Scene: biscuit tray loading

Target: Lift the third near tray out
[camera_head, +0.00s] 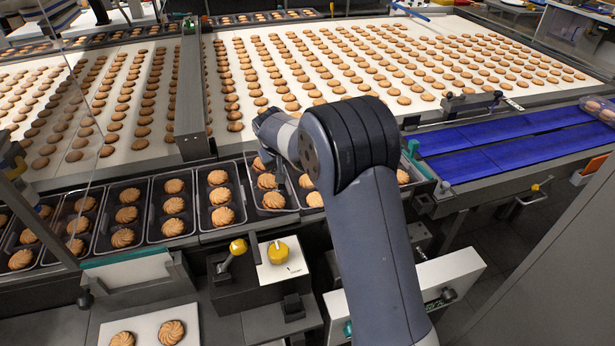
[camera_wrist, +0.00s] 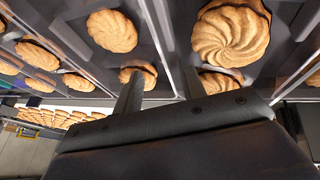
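A row of black near trays, each with biscuits in a line, runs along the front of the conveyor; one tray (camera_head: 200,200) stands left of my arm. Another tray (camera_head: 251,205), just under my wrist, holds swirled biscuits and is partly covered by my arm. I cannot tell which one counts as third. My gripper (camera_wrist: 160,88) has its two fingers apart in the wrist view, over the trays. A pale tray edge (camera_wrist: 160,30) runs between the fingers; contact is unclear.
Wide white belts (camera_head: 330,70) full of biscuits lie behind the trays. A blue belt (camera_head: 500,140) is at the right. A yellow knob (camera_head: 278,252) and a white plate (camera_head: 150,325) with two biscuits stand in front of the row.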

